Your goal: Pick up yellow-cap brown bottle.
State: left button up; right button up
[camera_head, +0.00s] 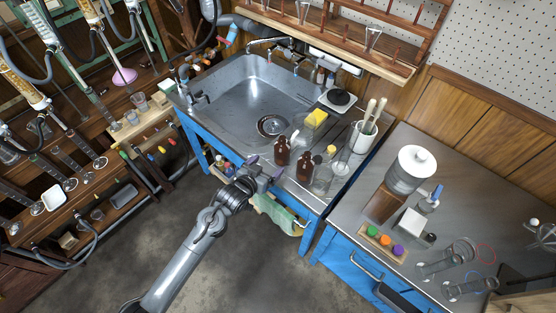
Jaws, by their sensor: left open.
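Two brown bottles stand upright on the metal counter at the sink's front right corner. One brown bottle (283,151) is at the left, and another brown bottle (305,169) is to its right; their caps look dark. A yellow-orange cap (331,150) shows just behind and right of them; the body under it is partly hidden by clear glassware, so I cannot tell its colour. My left gripper (266,166) is open and empty at the counter's front edge, beside and in front of the two brown bottles, apart from them. My right gripper is not in view.
Clear glassware (322,181) stands close to the right of the bottles. A yellow sponge (316,118), a white jar with pestles (363,136) and a hotplate (338,99) are behind. The sink (232,92) is left. A green towel (277,213) hangs below the front edge.

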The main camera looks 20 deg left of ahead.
aim_at(278, 156)
pick_arm(q)
jog(key=b+x, duration=0.1)
jog(key=x, duration=0.2)
jog(key=b+x, duration=0.1)
jog(key=x, duration=0.2)
jog(key=shift+w+r, duration=0.15)
jog(key=shift+r, duration=0.05)
jog(key=b+x, duration=0.2)
jog(key=x, duration=0.2)
jog(key=shift+w+d+f, duration=0.15)
jog(key=shift+d, duration=0.05)
jog(key=shift+w+f, duration=0.1)
jog(key=shift+w, duration=0.3)
jog(key=shift+c, duration=0.2)
jog(key=c, duration=1.2)
